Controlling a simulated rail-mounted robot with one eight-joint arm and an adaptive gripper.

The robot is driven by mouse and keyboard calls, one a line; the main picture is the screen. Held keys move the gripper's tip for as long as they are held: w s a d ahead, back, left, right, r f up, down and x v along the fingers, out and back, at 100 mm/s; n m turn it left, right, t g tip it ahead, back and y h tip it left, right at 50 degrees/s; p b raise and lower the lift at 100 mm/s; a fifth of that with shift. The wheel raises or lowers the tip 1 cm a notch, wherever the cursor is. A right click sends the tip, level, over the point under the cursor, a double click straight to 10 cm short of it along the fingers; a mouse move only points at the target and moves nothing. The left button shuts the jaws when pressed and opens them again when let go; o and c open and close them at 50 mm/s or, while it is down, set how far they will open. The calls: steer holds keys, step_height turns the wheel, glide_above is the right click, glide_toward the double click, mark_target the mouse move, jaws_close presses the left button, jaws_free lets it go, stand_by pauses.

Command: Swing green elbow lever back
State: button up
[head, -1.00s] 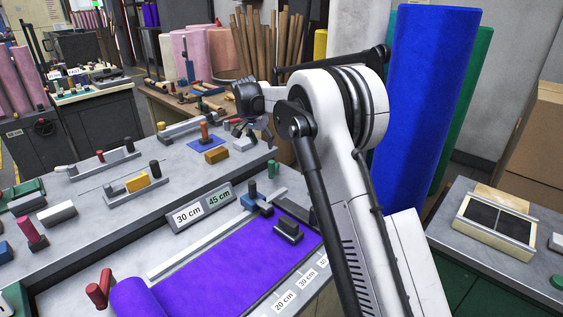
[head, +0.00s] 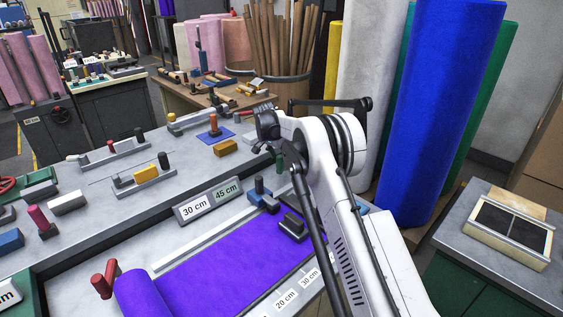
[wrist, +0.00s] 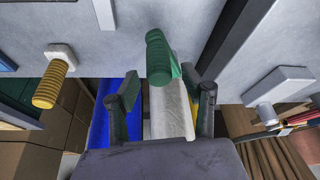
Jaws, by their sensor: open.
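The green lever's rounded grip (wrist: 159,58) stands out from the grey bench top in the wrist view. In the head view only a small part of the green lever (head: 280,162) shows below my gripper, at the bench's right end. My gripper (wrist: 160,88) is open, one finger on each side of the green grip's line. I cannot tell whether either finger touches it; the right finger looks very near. In the head view my gripper (head: 283,148) is just above the lever, and its fingers are partly hidden. The lever's elbow and pivot are not clear.
In the wrist view a yellow ribbed handle (wrist: 52,83) is to the left and a grey handle (wrist: 277,88) to the right. Purple felt (head: 220,262), a blue-based block (head: 262,192) and a yellow block (head: 226,148) lie near. Tall felt rolls (head: 440,110) stand behind my arm.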

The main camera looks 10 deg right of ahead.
steer(key=shift+x, duration=2.15)
jaws_close()
